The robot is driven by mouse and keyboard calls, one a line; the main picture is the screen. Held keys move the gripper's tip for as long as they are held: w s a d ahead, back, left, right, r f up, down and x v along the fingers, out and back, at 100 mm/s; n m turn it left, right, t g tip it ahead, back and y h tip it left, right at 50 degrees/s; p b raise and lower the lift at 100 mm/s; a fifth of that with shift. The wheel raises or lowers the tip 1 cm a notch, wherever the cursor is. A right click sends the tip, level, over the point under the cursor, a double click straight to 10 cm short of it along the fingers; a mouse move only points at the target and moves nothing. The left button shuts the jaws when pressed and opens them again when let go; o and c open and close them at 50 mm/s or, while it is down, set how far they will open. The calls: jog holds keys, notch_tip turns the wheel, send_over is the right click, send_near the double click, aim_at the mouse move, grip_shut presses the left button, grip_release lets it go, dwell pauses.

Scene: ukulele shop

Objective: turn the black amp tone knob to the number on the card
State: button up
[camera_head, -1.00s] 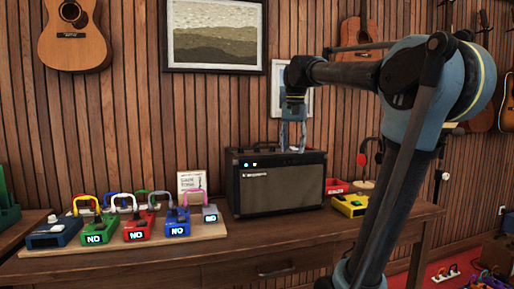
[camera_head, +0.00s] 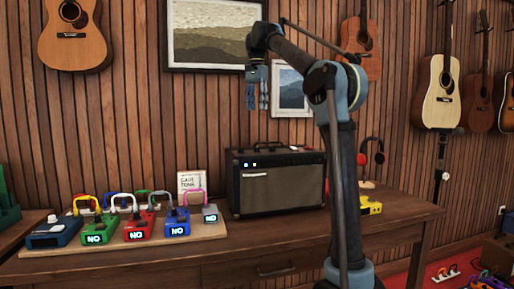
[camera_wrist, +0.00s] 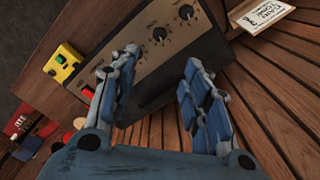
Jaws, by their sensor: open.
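The black amp (camera_head: 282,190) stands on the wooden table with its control panel on top. In the wrist view the brownish panel (camera_wrist: 172,45) carries a row of dark knobs, including one near the top edge (camera_wrist: 186,12) and one below it (camera_wrist: 159,33). I cannot tell which is the tone knob or read its setting. The white card (camera_head: 191,182) stands left of the amp; its handwriting includes "TONE", and a number that looks like 3 shows in the wrist view (camera_wrist: 262,14). My gripper (camera_head: 257,104) is open and empty, well above the amp, touching nothing.
A board (camera_head: 140,238) with several coloured pedals lies left of the amp. A yellow pedal (camera_head: 370,206) and a headphone stand (camera_head: 370,160) are to its right. Framed pictures (camera_head: 215,35) and guitars hang on the wall behind. Space above the amp is clear.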

aim_at(257, 149)
notch_tip(257, 149, down, 17)
jog(key=shift+f, duration=0.15)
dwell(0.6)
jog(key=shift+c, duration=0.5)
grip_shut()
